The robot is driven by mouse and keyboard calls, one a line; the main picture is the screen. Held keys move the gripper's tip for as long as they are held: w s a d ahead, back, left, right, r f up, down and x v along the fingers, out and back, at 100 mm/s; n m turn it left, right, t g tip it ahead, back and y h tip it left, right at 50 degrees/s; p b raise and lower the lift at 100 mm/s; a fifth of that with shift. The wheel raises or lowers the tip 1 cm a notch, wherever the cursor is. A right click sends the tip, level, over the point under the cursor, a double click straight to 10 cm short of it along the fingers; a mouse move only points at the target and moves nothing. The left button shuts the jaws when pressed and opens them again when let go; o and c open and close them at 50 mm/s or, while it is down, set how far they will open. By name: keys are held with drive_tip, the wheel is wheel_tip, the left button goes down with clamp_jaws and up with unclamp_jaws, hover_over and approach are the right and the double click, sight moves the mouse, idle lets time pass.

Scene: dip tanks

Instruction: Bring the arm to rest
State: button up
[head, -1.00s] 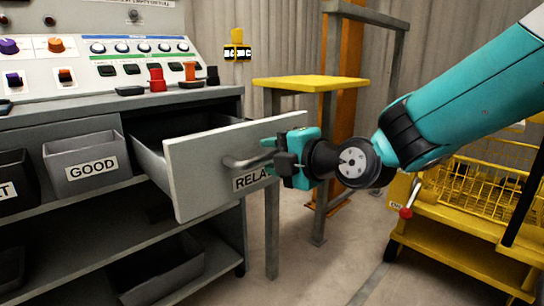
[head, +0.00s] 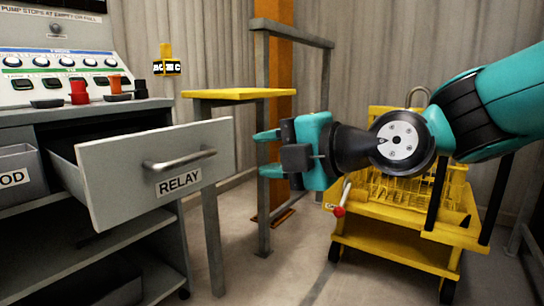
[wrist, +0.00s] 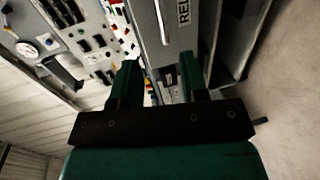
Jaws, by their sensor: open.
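My gripper (head: 266,153) is open and empty, with its teal fingers pointing left. It is apart from the grey drawer (head: 110,185) labelled RELAY and stands to the right of its front. The drawer is pulled out of the grey bench, and its bar handle (head: 180,160) is free. In the wrist view the two green fingers (wrist: 160,82) are spread, with the handle (wrist: 160,22) and drawer front beyond them. My teal arm comes in from the right.
A control panel (head: 60,62) with knobs and switches stands on the bench. A grey bin (head: 18,175) is at the left. A yellow-topped stand (head: 238,94) is behind my gripper. A yellow cart (head: 395,240) with a basket is below my arm. Floor shows between bench and cart.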

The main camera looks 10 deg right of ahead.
drive_tip(key=shift+a, duration=0.15)
drive_tip(key=s+d+m+g+h+p, duration=0.45)
drive_tip(key=s+m+p, duration=0.25)
drive_tip(key=s+m, duration=0.3)
drive_tip(key=s+d+m+g+h+p, duration=0.3)
drive_tip(key=s+d+m+g+p, duration=0.25)
drive_tip(key=s+m+p, duration=0.35)
wheel_tip(320, 180, up, 37)
drive_tip(key=m+p, duration=0.1)
drive_tip(key=p, duration=3.5)
drive_tip(key=shift+s+d+m, duration=0.2)
drive_tip(key=shift+s+m, duration=0.15)
drive_tip(key=shift+m, duration=0.05)
drive_tip(key=shift+r, duration=0.1)
